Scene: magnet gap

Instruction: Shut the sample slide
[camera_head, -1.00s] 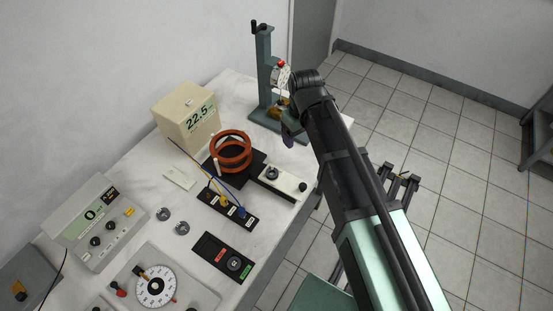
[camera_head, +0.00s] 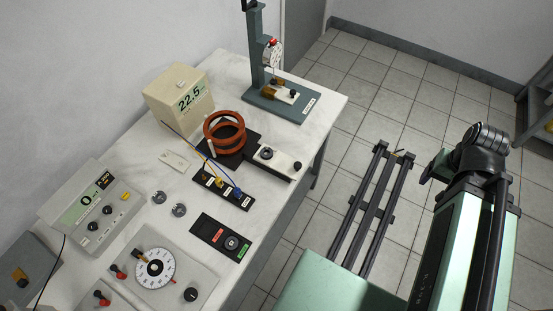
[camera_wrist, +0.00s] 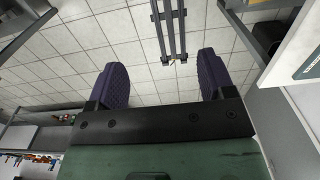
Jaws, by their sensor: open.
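A white slide (camera_head: 283,164) with dark knobs sticks out to the right from the black base (camera_head: 232,150) under the red-brown coil rings (camera_head: 224,132); it looks like the sample slide and reaches the table's right edge. Another small white piece with a dark knob (camera_head: 287,95) lies on the foot of the grey-blue dial stand. My gripper (camera_wrist: 162,62) is open and empty in the wrist view, its two purple fingers wide apart over the tiled floor. In the head view it is partly hidden by my arm, at the right, well away from the table.
On the table are a box reading 22.5 (camera_head: 180,98), a meter console (camera_head: 98,205), a terminal strip (camera_head: 223,190) with wires, a black switch panel (camera_head: 221,238) and a dial unit (camera_head: 160,268). The dial stand (camera_head: 258,60) rises at the back. Open floor lies right of the table.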

